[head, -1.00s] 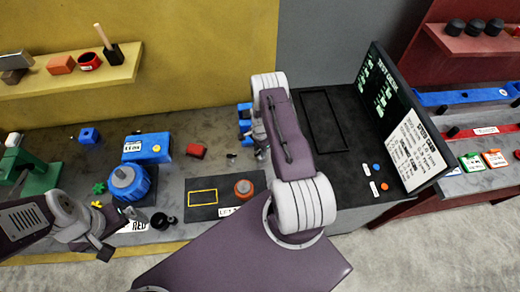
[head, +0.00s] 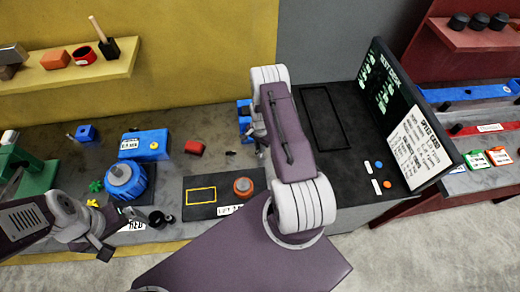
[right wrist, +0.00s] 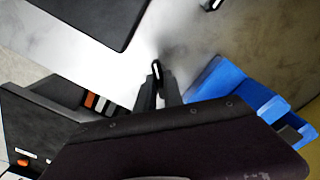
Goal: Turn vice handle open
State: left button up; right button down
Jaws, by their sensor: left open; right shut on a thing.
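The blue vice (head: 243,110) stands at the back of the bench, partly hidden behind my right arm in the head view. In the right wrist view its blue body (right wrist: 225,92) lies to the right of the fingers. My right gripper (head: 259,147) is beside the vice, and in the wrist view its fingers (right wrist: 157,88) are shut on a thin dark handle with a pale end (right wrist: 157,69). How far the handle is turned is hard to tell. My left gripper (head: 122,232) is open and empty near the bench's front edge.
A sign board (head: 412,140) stands at right.

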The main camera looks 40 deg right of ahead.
jog(key=n+b, duration=0.4)
jog(key=n, duration=0.2)
jog(key=shift+f, duration=0.15)
jog(key=n+b, duration=0.3)
jog(key=n, duration=0.3)
jog(key=shift+n, duration=0.4)
jog(key=n+b, duration=0.1)
jog(key=n, duration=0.2)
jog(key=shift+n+b, duration=0.3)
jog(key=shift+b, duration=0.1)
jog(key=n+b, duration=0.1)
jog(key=n, duration=0.2)
jog(key=shift+n, duration=0.3)
jog(key=n+b, duration=0.1)
jog(key=n, duration=0.2)
jog(key=shift+r+n, duration=0.2)
jog(key=shift+n, duration=1.6)
jog(key=shift+w, duration=0.1)
jog(key=c, duration=1.5)
grip_release()
